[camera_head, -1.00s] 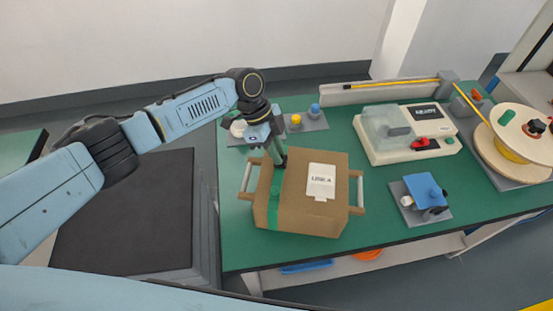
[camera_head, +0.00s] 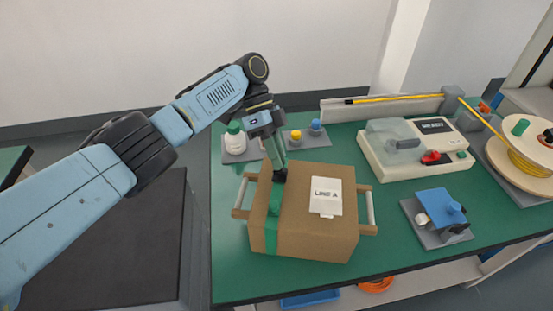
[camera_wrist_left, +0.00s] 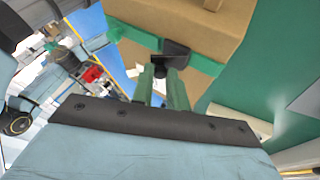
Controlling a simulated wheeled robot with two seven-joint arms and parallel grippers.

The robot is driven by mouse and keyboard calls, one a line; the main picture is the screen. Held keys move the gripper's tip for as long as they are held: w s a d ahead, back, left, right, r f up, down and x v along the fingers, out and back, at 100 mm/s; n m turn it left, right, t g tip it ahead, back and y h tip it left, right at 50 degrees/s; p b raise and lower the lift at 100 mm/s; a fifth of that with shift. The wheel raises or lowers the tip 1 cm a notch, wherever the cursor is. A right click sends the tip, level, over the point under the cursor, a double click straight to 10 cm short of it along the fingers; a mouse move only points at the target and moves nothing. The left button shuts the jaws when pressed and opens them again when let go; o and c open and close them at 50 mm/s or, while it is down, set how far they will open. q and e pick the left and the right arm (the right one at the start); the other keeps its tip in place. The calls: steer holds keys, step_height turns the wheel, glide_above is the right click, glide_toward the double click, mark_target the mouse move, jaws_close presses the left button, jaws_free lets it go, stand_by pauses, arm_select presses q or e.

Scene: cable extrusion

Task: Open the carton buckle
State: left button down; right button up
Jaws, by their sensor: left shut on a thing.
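The brown carton (camera_head: 333,230) stands on the green table, with a white label (camera_head: 326,196) on its top and handles at its sides. A green strap (camera_head: 271,237) runs over its left part and down the front. My left gripper (camera_head: 279,174) points down at the strap on the carton's top. In the left wrist view its green fingers (camera_wrist_left: 160,80) are shut on a black buckle (camera_wrist_left: 176,54), which lies at the strap (camera_wrist_left: 205,63). The fingers hide part of the buckle. My right gripper is not in view.
A white machine (camera_head: 410,150), a blue device (camera_head: 438,208) and a cable spool (camera_head: 520,165) stand to the right. The table left of the carton is clear.

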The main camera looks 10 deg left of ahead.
arm_select(q)
steer(key=c, duration=1.4)
jaws_free()
steer(key=shift+o, duration=0.2)
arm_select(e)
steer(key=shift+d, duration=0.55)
arm_select(q)
steer(key=shift+r, duration=0.1)
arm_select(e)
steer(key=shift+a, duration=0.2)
